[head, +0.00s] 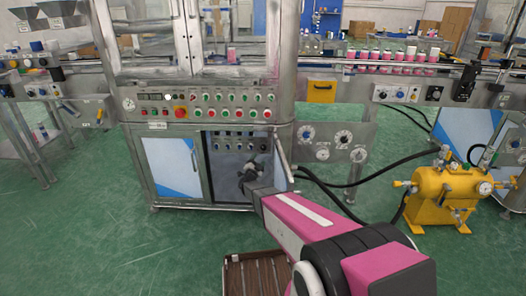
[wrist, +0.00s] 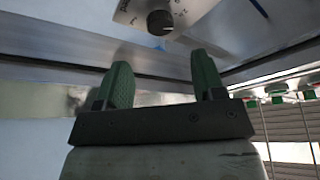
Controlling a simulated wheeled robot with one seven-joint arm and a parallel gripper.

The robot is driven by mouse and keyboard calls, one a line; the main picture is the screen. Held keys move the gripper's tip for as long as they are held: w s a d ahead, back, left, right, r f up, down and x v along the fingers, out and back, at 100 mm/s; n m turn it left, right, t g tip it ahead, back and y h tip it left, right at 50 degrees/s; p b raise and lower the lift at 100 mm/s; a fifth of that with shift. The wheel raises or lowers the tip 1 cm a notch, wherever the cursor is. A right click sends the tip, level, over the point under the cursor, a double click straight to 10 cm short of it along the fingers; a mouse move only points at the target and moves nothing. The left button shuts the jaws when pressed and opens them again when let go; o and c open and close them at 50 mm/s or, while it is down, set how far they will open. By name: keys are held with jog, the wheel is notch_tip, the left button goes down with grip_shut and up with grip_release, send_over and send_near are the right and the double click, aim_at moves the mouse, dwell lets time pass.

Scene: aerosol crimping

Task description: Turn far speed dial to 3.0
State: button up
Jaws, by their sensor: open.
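My gripper (head: 249,178) is in front of the machine's lower cabinet in the head view, at the end of my pink arm. In the wrist view my gripper (wrist: 164,75) has two green pads spread apart with nothing between them. Beyond the pads, at the top of the wrist view, a black dial knob (wrist: 160,20) sits on a white plate with partly legible markings. The knob is apart from the pads. Its setting cannot be read, and I cannot tell whether it is the far speed dial. Several small knobs (head: 235,138) line the open cabinet's upper panel in the head view.
The control panel (head: 215,112) with coloured buttons is above the cabinet. An open door (head: 283,152) stands at the cabinet's right, beside round white dials (head: 306,132). A yellow tank (head: 445,190) with hoses stands at right. A brown slatted crate (head: 262,262) is on the floor.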

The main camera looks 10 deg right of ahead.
aim_at(263, 149)
jog(key=x, duration=0.8)
jog(key=shift+w+d, duration=0.1)
jog(key=shift+w, duration=0.05)
jog(key=c, duration=0.9)
